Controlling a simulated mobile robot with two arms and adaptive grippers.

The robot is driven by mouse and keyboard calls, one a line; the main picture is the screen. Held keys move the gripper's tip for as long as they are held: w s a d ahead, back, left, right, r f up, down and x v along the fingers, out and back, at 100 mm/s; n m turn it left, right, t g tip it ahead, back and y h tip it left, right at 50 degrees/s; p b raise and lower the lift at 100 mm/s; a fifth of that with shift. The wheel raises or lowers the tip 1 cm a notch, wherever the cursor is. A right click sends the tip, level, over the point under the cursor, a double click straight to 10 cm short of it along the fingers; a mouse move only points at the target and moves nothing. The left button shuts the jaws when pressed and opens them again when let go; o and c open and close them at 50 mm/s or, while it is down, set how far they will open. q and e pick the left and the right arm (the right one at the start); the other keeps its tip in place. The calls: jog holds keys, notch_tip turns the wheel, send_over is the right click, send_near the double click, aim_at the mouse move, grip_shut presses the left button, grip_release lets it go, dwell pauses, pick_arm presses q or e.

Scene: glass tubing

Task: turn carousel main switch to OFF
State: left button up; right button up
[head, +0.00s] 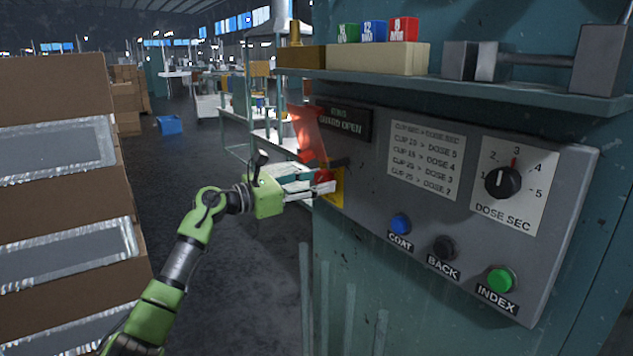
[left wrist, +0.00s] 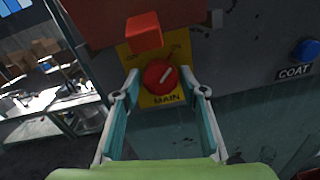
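The main switch is a round red knob (left wrist: 158,76) on a yellow plate (left wrist: 153,98) marked MAIN in the left wrist view. In the head view the left gripper (head: 325,187) is at the plate (head: 337,188) and largely hides the knob. A red guard flap (head: 308,135) stands raised above. My right gripper is not in view.
The grey panel has a GUARD OPEN sign (head: 343,124), a dose dial (head: 503,182), and blue (head: 400,223), black (head: 444,247) and green (head: 500,279) buttons. A shelf (head: 480,90) juts out above.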

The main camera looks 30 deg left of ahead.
pick_arm(q)
jog(key=c, duration=0.5)
